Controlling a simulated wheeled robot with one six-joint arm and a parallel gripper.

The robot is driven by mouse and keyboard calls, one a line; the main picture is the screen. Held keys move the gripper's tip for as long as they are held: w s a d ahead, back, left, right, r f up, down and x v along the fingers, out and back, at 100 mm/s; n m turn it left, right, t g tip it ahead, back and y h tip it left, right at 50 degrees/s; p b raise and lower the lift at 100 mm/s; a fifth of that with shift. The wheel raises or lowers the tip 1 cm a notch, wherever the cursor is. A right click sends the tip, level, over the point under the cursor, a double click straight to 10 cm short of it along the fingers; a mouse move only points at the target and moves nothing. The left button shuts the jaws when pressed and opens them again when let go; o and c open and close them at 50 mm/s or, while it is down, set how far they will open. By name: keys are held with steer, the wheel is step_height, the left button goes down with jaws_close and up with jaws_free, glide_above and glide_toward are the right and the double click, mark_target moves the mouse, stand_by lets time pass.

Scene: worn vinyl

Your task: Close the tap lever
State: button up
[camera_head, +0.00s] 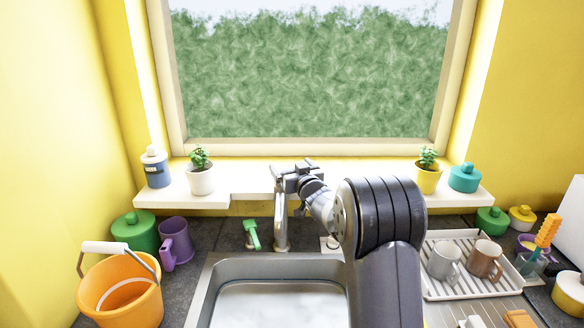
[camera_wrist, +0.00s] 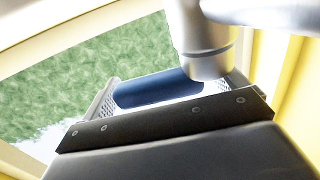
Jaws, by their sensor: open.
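The chrome tap (camera_head: 281,222) stands behind the sink, below the window, in the head view. A blue cylindrical piece (camera_wrist: 150,88), which looks like the tap lever, lies across the space between the pads. It meets a shiny metal body (camera_wrist: 208,62), apparently the tap. I cannot tell whether the pads touch the blue piece. The lever does not show clearly in the head view.
The sink (camera_head: 205,290) lies in front. An orange bucket (camera_head: 120,300) is at left, a dish rack (camera_head: 440,290) at right.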

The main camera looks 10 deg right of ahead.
steer(key=shift+c, duration=0.2)
steer(key=c, duration=1.3)
steer(key=shift+f+b, duration=0.1)
steer(key=shift+b, duration=0.25)
steer(key=shift+c, duration=0.2)
